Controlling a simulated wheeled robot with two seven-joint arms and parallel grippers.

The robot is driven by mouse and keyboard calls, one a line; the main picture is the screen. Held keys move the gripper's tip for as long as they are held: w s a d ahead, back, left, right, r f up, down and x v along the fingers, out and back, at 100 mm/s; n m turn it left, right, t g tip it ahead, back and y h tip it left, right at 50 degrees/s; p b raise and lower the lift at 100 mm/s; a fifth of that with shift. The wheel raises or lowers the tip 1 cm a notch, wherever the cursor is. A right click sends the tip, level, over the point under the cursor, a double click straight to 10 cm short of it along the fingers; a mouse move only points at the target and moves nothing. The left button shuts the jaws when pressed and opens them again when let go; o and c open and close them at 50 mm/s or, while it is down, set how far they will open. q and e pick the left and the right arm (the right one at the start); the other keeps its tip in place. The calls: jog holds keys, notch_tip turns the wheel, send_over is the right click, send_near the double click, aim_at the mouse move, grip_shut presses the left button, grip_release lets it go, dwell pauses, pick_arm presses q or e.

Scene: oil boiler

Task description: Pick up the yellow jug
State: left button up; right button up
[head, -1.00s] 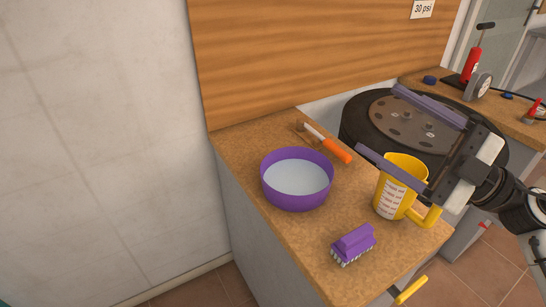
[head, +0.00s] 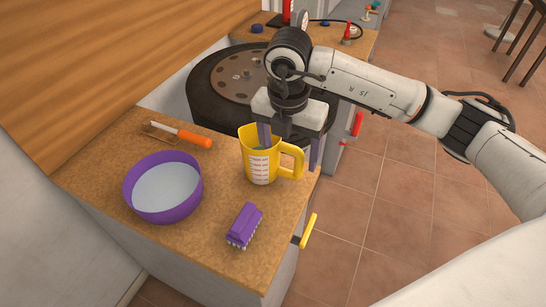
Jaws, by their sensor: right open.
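The yellow jug (head: 259,165) stands upright on the wooden worktop near its right edge, with its handle (head: 293,160) to the right and a white measuring scale on its front. My right gripper (head: 290,155) points down over it from behind, open. One finger (head: 264,135) reaches down at the jug's mouth; its tip is hidden, so I cannot tell whether it touches the wall. The other finger (head: 316,153) hangs outside, to the right of the handle. My left gripper is not in view.
A purple bowl (head: 161,213) of pale liquid stands left of the jug, and a purple brush (head: 244,226) lies in front. An orange-handled tool (head: 193,138) lies behind the bowl. A black wheel (head: 205,100) is behind the jug. A yellow drawer handle (head: 308,230) sticks out at the right.

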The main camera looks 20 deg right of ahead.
jog(key=f, duration=0.3)
jog(key=d+f+p, duration=0.1)
jog(key=f, duration=0.1)
jog(key=shift+w+f, duration=0.3)
jog(key=shift+w, duration=0.1)
jog(key=shift+a, duration=0.1)
jog(key=shift+c, duration=0.3)
jog(key=c, duration=1.4)
